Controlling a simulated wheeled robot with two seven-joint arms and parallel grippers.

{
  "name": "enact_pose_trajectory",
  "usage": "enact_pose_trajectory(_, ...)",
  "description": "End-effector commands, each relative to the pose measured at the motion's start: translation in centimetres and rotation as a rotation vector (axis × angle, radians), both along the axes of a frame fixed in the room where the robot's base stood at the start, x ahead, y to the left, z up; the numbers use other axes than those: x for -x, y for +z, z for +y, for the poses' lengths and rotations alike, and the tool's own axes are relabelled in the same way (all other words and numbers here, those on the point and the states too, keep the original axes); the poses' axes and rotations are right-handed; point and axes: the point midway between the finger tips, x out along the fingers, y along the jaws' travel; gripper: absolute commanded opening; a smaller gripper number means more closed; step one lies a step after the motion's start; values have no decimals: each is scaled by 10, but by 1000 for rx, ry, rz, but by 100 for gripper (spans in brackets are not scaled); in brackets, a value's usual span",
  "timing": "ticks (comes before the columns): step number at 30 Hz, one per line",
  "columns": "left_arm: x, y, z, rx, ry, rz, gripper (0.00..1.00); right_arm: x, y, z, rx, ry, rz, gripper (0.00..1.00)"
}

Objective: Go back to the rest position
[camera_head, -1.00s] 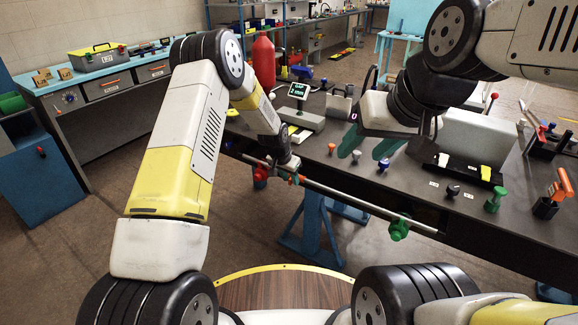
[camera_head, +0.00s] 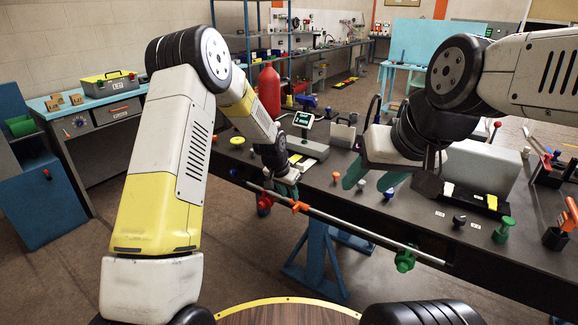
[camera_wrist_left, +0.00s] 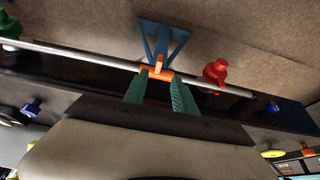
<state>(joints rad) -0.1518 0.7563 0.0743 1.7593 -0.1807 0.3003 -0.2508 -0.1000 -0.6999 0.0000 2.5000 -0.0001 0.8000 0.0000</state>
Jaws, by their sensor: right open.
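My left gripper (camera_head: 289,188) hangs over the front edge of the workbench in the head view, just above an orange clip (camera_head: 300,206) on a long metal rod (camera_head: 350,227). In the left wrist view its teal fingers (camera_wrist_left: 160,82) stand apart, with the orange clip (camera_wrist_left: 157,72) at their tips. Whether they touch it is unclear. I see nothing gripped. My right gripper (camera_head: 372,177) is over the bench with its green fingers apart and empty. The rod runs along the bench's front side, with a red fitting (camera_head: 265,203) near its left end and a green one (camera_head: 404,261) near its right.
The dark workbench (camera_head: 475,240) carries a small display on a scale (camera_head: 303,122), a grey box (camera_head: 480,165), a green knob (camera_head: 503,230) and an orange-handled tool (camera_head: 568,215). A red bottle (camera_head: 268,90) stands behind. A blue trestle (camera_head: 318,255) is below the rod.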

Motion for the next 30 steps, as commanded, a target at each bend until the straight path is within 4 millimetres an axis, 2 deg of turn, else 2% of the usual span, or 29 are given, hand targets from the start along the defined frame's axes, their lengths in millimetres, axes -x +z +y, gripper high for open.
enact_pose_trajectory(5,17,71,26,8,60,-27,33,0,0,0,0,0,0,52)
enact_pose_trajectory(9,52,138,53,19,130,-43,33,0,0,0,0,0,0,52)
enact_pose_trajectory(15,117,212,89,48,231,-62,33,0,0,0,0,0,0,52)
enact_pose_trajectory(18,155,240,104,66,279,-71,33,0,0,0,0,0,0,52)
enact_pose_trajectory(22,207,267,121,97,342,-84,33,0,0,0,0,0,0,52)
enact_pose_trajectory(25,247,280,131,124,388,-90,33,0,0,0,0,0,0,52)
enact_pose_trajectory(30,308,288,142,169,451,-99,33,0,0,0,0,0,0,52)
